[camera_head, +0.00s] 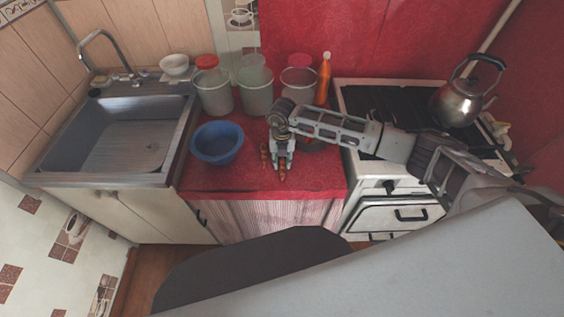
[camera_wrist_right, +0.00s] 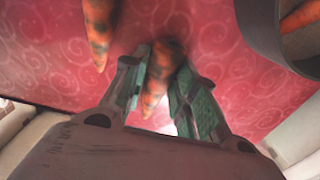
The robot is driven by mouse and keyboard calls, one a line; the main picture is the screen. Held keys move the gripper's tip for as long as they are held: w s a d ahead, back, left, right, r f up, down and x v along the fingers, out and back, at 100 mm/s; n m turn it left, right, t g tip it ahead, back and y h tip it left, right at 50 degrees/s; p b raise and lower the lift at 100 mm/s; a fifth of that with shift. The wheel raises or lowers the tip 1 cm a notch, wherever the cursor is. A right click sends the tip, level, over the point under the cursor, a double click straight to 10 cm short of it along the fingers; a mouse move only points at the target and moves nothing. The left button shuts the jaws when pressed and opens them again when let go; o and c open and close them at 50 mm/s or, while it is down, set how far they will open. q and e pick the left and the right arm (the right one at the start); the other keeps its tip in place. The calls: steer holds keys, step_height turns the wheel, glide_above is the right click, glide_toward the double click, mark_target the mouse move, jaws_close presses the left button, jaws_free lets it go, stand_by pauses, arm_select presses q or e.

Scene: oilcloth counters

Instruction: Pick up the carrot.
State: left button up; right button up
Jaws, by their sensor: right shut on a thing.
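My right gripper (camera_head: 282,164) reaches down over the red counter near its front edge. It is shut on an orange carrot with dark blotches (camera_head: 282,174). In the right wrist view this carrot (camera_wrist_right: 163,68) sits between the two green-padded fingers of the gripper (camera_wrist_right: 157,72). A second carrot (camera_head: 263,152) lies on the counter just left of the gripper; it also shows in the right wrist view (camera_wrist_right: 100,28). I cannot tell whether the held carrot still touches the counter. My left gripper is not in view.
A dark round container (camera_wrist_right: 262,38) with a carrot (camera_wrist_right: 301,16) in it stands close to the right gripper. A blue bowl (camera_head: 217,142) stands left. Canisters (camera_head: 256,92) and an orange bottle (camera_head: 323,82) stand behind. A stove with a kettle (camera_head: 463,102) is right, a sink (camera_head: 125,135) left.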

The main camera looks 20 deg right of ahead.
mark_target(282, 160)
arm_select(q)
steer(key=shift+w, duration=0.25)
arm_select(e)
steer(key=shift+r, duration=0.15)
steer(key=shift+r, duration=0.5)
step_height(282, 160, up, 8)
steer(key=shift+f+b, duration=0.2)
steer(key=shift+b, duration=0.15)
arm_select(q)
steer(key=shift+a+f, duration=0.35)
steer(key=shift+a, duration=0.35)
arm_select(e)
steer(key=shift+r, duration=0.6)
